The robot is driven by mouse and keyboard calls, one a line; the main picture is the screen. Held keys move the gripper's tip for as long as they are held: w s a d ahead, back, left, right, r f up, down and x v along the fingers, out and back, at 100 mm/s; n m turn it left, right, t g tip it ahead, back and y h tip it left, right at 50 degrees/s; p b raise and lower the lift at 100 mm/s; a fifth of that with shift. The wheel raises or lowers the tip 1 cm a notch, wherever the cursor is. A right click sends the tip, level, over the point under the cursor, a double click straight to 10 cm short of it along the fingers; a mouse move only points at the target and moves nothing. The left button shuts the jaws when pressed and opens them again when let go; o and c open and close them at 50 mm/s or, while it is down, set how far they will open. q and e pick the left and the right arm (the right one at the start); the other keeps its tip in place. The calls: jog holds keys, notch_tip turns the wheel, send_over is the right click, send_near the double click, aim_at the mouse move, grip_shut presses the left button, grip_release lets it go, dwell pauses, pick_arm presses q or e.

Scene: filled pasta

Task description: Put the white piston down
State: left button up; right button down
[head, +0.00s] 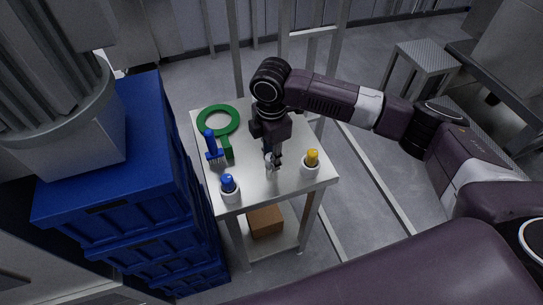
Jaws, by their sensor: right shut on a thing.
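My right gripper (275,160) points down over the small metal table (257,192). It is shut on the white piston (269,167), which shows only in part between and below the fingers. I cannot tell whether the piston touches the table top. My left gripper is not in view.
On the table, a green ring (202,123) lies at the back left, with a blue brush (212,149) and a green piece (228,150) near it. White-based pieces with a blue top (228,185) and yellow top (312,157) stand left and right of the gripper. Blue crates (130,215) stand left.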

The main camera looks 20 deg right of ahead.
jog(key=shift+f, duration=0.3)
jog(key=shift+f, duration=0.1)
jog(key=c, duration=1.7)
grip_release()
jog(key=shift+o, duration=0.2)
notch_tip(320, 180, up, 12)
jog(key=b, duration=0.2)
jog(key=shift+b, duration=0.4)
